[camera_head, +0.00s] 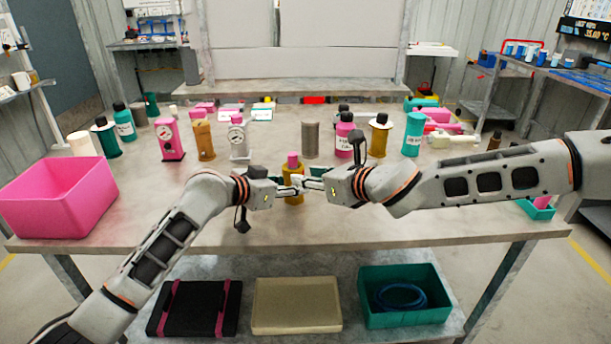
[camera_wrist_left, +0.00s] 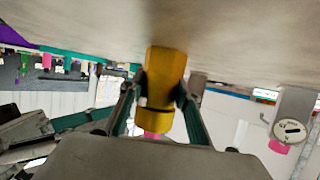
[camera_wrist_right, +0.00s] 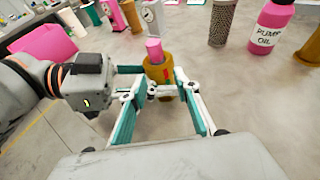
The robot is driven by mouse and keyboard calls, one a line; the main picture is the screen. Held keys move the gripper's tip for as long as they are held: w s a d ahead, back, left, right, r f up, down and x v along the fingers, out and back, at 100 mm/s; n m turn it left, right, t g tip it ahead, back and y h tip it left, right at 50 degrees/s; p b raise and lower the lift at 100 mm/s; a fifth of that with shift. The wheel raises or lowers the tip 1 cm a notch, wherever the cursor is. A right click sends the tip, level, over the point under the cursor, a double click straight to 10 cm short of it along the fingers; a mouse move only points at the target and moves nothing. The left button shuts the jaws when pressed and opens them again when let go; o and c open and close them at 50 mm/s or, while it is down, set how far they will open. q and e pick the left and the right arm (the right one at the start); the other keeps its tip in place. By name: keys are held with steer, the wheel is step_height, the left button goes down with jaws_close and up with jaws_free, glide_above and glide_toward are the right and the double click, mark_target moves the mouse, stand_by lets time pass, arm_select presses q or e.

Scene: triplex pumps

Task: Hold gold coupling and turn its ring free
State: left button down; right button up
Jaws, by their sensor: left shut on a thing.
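The gold coupling (camera_head: 294,197) stands upright on the table's front part, with a pink top piece (camera_head: 293,160). It also shows in the left wrist view (camera_wrist_left: 166,62), which is upside down, with a dark gap around the gold body, and in the right wrist view (camera_wrist_right: 158,72). My left gripper (camera_head: 292,185) is shut on the gold body from the left. My right gripper (camera_head: 308,183) is at the coupling's right side. In the right wrist view its fingers (camera_wrist_right: 157,88) are spread, with their tips close to the gold body; whether they touch it is unclear.
Several bottles, gauges and cylinders stand farther back, including a pink oil bottle (camera_head: 344,143) and a grey mesh cylinder (camera_head: 310,140). A pink bin (camera_head: 60,198) is at the table's left. The table around the coupling is clear.

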steer(key=shift+x, duration=0.95)
steer(key=shift+f, duration=0.1)
jaws_close()
